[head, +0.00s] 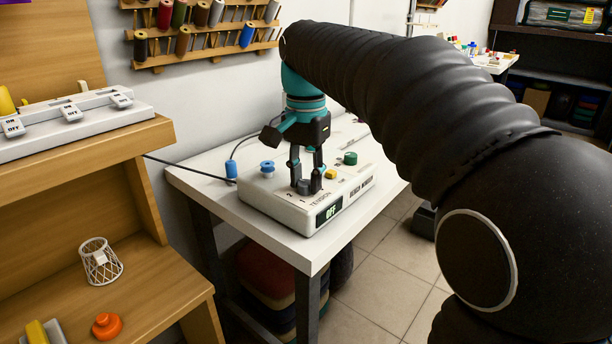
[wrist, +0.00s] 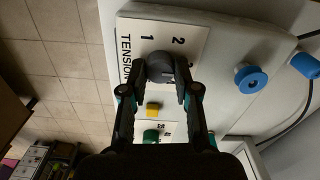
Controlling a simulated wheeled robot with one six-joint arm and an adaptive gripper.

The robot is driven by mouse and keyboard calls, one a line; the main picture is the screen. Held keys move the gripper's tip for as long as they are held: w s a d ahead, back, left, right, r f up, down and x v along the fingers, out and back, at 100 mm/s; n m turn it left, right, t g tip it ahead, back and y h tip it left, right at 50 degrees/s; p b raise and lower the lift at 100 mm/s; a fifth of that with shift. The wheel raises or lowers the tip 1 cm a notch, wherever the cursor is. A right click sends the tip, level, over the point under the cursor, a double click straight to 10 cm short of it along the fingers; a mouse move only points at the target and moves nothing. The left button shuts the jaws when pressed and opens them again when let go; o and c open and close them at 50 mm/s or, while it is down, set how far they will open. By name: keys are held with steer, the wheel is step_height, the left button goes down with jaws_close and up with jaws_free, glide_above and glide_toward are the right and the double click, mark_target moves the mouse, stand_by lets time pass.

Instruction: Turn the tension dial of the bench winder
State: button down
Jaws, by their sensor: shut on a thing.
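The bench winder (head: 280,206) is a white box on a white table, with a small display reading OFF on its front. Its tension dial (wrist: 160,68) is a dark grey knob beside the printed numbers 1 and 2 and the word TENSION; it also shows in the head view (head: 304,187). My gripper (wrist: 168,88) points down at the dial and is shut on it, with a finger at either side; it also shows in the head view (head: 307,180). The fingers hide part of the dial and some of its scale.
On the winder are a yellow button (head: 331,174), a green knob (head: 350,158) and a blue spool (head: 267,167). A wooden shelf (head: 150,275) is at left. The white table (head: 205,177) has bare space around the winder.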

mark_target(306, 182)
steer(key=c, duration=0.9)
jaws_free()
steer(key=shift+o, duration=0.2)
step_height(306, 182, up, 12)
steer(key=s+d+f+n+t, duration=0.2)
steer(key=s+d+f, duration=0.3)
steer(key=s+f, duration=0.5)
steer(key=s+d+f+n+t, duration=0.3)
steer(key=s+d+f+n, duration=0.2)
steer(key=s+f, duration=0.6)
step_height(306, 182, down, 4)
steer(key=shift+d+f+t, duration=0.1)
steer(key=shift+d+t, duration=0.2)
steer(key=shift+d, duration=0.1)
